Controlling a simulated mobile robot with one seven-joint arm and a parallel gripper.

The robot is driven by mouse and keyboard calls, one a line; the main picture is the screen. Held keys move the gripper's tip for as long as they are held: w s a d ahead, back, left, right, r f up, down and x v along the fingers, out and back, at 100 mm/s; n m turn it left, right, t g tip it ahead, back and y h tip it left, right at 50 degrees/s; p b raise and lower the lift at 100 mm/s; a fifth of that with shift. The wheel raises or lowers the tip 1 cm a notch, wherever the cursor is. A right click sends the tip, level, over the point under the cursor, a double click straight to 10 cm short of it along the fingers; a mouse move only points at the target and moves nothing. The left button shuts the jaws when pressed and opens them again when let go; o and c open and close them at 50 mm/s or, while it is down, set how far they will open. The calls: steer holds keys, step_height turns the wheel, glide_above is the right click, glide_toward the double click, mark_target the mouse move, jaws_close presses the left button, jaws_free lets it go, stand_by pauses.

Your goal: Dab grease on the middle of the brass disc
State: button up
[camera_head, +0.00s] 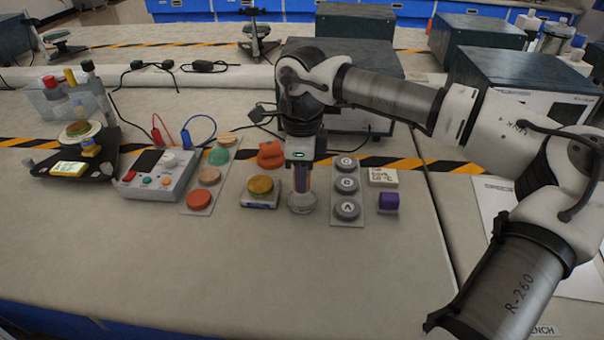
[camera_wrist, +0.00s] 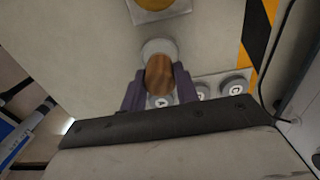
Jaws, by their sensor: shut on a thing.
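The brass disc (camera_head: 260,184) lies on a small pale block with a blue front, left of my gripper. Part of it also shows at the top edge of the wrist view (camera_wrist: 154,4). My gripper (camera_head: 302,180) points down and is shut on a wooden handle; the handle (camera_wrist: 159,75) shows between the purple fingers in the wrist view. A round grey piece (camera_head: 302,204) is at the handle's lower end; I cannot tell whether it is part of the tool or a separate holder. No grease is visible on the disc.
A plate of grey lettered buttons (camera_head: 347,186) stands close to the right, with a purple cube (camera_head: 388,201) beyond. An orange piece (camera_head: 270,154) lies behind the disc. A plate with coloured domes (camera_head: 199,198) and a control box (camera_head: 158,175) stand left. The front bench is clear.

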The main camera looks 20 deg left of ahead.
steer(key=shift+r+p, duration=1.3)
steer(key=shift+r, duration=1.1)
